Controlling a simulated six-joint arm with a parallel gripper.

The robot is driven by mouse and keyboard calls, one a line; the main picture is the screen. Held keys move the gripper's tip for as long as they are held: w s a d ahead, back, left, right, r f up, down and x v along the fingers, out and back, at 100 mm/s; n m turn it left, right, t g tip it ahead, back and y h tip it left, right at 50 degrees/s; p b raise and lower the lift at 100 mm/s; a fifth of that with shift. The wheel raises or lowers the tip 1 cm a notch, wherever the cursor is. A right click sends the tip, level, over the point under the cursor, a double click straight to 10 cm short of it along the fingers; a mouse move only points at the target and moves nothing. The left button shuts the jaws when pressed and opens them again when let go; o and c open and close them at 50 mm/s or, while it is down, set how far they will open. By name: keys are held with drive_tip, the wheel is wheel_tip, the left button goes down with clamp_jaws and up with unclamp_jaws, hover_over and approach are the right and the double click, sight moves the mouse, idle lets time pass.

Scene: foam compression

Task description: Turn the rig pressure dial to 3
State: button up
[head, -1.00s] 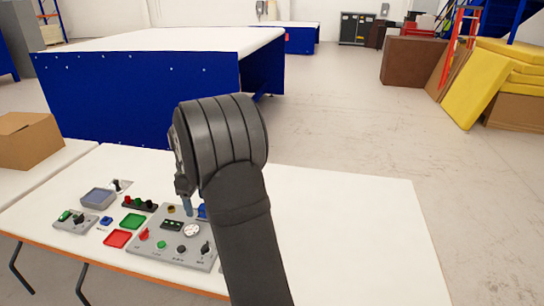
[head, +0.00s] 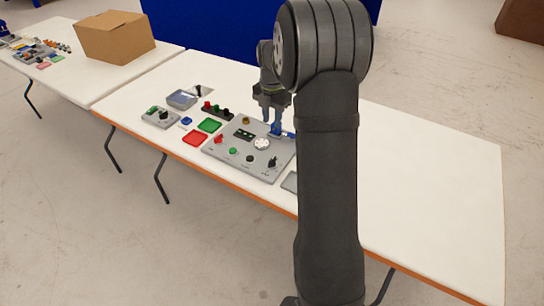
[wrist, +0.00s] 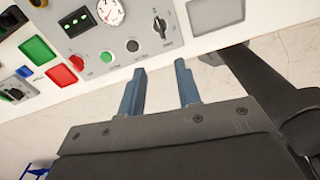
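The rig is a grey control panel (head: 225,157) lying on the white table; the wrist view shows part of it along the top. Its black dial (head: 272,163), with marks around it, sits at the panel's right front and also shows in the wrist view (wrist: 160,26). A round white gauge (head: 262,144) with a red needle (wrist: 107,13) is close by. My gripper (head: 273,129) is above the panel's back right part in the head view. In the wrist view its two blue fingers (wrist: 160,66) are apart with nothing between them. The dial's setting is too small to read.
The panel also carries a red knob (head: 218,139), a green button (head: 233,151) and a black button (head: 249,158). Red (head: 195,138) and green (head: 209,125) trays lie left. A cardboard box (head: 115,37) stands farther left. The table's right side is clear.

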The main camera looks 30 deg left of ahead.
drive_tip(key=n, duration=0.1)
approach(272, 159)
wheel_tip(272, 159, down, 8)
drive_tip(key=shift+f, duration=0.25)
idle(0.4)
clamp_jaws()
